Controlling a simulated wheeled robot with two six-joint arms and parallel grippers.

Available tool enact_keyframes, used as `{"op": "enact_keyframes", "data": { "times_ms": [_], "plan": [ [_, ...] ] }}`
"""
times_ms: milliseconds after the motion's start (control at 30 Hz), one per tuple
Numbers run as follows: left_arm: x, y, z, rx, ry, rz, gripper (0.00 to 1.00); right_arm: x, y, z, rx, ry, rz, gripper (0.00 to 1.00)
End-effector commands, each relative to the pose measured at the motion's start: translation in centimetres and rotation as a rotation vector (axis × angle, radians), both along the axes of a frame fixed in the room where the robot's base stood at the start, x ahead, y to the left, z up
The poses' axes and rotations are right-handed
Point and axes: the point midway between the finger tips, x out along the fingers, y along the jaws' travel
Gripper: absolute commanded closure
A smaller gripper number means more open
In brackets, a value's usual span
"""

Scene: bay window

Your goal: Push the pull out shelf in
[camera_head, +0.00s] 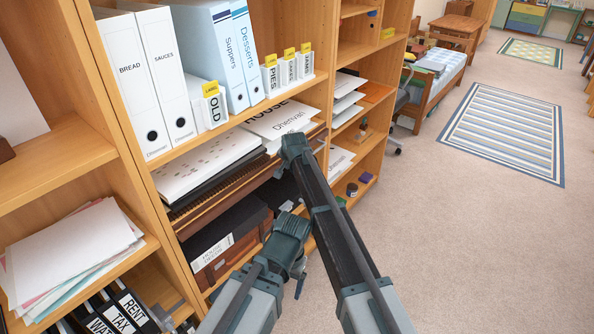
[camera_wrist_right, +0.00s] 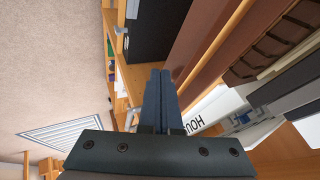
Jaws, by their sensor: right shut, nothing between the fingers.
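The pull out shelf (camera_head: 222,196) is a brown wooden board with a ribbed top in the middle bay of the bookcase. Papers and dark folders lie on it. How far its front edge sticks out from the frame is hard to tell. In the right wrist view its brown front (camera_wrist_right: 213,38) runs along the upper right, beside the fingers. My right gripper (camera_head: 296,147) is at the right end of the shelf's front, partly hidden by its own arm. In the wrist view its fingers (camera_wrist_right: 160,95) are together and empty. Contact with the shelf is unclear.
Binders (camera_head: 222,50) stand on the shelf above. A brown case with a black box (camera_head: 222,245) sits below. The upright divider (camera_head: 328,55) and the right bay lie just beyond my gripper. Open carpet (camera_head: 470,240) is to the right, with a striped rug (camera_head: 507,130).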

Motion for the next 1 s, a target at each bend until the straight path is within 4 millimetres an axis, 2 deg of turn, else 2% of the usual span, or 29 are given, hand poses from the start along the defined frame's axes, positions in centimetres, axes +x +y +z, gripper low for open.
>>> {"op": "enact_keyframes", "data": {
  "times_ms": [367, 633, 700, 1000],
  "plan": [
    [0.0, 0.0, 0.0, 0.0, 0.0, 0.0, 0.15, -0.6, -0.7, 0.0, 0.0, 0.001, -0.001, 1.0],
    [0.0, 0.0, 0.0, 0.0, 0.0, 0.0, 0.15, -2.6, -3.5, 0.0, 0.0, 0.0, -0.002, 1.0],
    [0.0, 0.0, 1.5, 0.0, 0.0, 0.0, 0.15, -3.2, -3.6, 1.5, -0.001, 0.0, 0.001, 1.0],
    [0.0, 0.0, 6.1, 0.0, 0.0, 0.0, 0.15, -6.5, -4.5, 6.1, 0.0, 0.0, 0.0, 1.0]
  ]
}}
